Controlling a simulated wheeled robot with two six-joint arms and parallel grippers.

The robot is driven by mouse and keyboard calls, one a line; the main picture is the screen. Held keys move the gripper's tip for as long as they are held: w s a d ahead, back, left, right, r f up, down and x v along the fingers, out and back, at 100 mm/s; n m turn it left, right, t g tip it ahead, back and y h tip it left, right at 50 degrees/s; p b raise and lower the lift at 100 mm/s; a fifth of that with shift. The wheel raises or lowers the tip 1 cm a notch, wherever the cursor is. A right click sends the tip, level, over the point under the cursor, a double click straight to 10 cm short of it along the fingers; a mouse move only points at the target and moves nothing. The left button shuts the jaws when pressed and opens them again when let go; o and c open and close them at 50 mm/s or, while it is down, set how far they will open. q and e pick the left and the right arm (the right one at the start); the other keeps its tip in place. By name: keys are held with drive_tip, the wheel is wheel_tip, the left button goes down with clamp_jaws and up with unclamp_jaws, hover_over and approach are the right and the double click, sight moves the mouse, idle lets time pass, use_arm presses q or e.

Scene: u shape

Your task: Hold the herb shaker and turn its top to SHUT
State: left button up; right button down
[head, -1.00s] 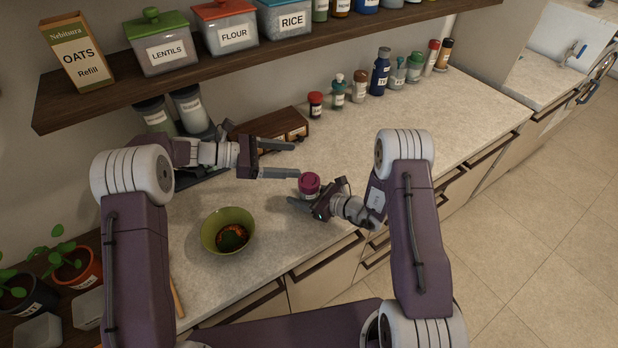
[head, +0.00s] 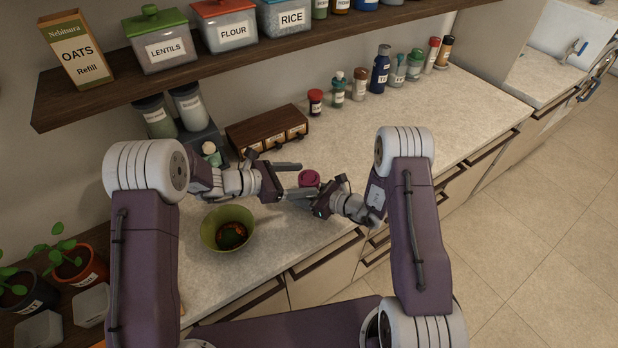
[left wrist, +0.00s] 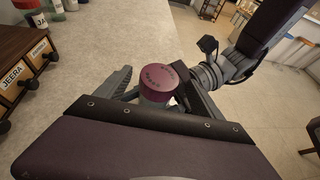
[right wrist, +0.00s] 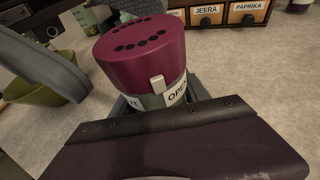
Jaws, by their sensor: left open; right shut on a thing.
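The herb shaker has a purple-red perforated top (head: 309,178), which shows large in the right wrist view (right wrist: 140,50). Its pale body carries an OPEN label (right wrist: 176,92) close to a small light marker, and part of another label to the left. My right gripper (head: 311,197) is shut on the shaker's body below the top and holds it upright. My left gripper (head: 294,179) is open, its fingers level with the shaker. In the left wrist view the top (left wrist: 160,82) lies between the left fingers, with gaps at the sides.
A green bowl (head: 228,231) with dark contents stands to the left of the shaker. A wooden spice drawer box (head: 266,129) and several bottles (head: 381,72) line the wall. The shelf (head: 110,98) overhangs the back. Counter right of the bottles' front is clear.

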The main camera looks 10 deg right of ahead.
sight(307, 177)
use_arm(q)
drive_tip(key=shift+x, duration=1.5)
drive_tip(key=c, duration=1.4)
drive_tip(key=shift+r, duration=0.1)
drive_tip(key=shift+w+d+m+g, duration=0.1)
drive_tip(key=shift+m+g, duration=1.6)
drive_tip(key=shift+g, duration=0.25)
drive_tip(key=shift+w+m+g, duration=0.1)
drive_tip(key=shift+m+g, duration=1.6)
drive_tip(key=shift+g, duration=0.25)
drive_tip(key=shift+s+m+g, duration=0.15)
drive_tip(key=shift+m+g, duration=0.25)
drive_tip(key=shift+g, duration=0.1)
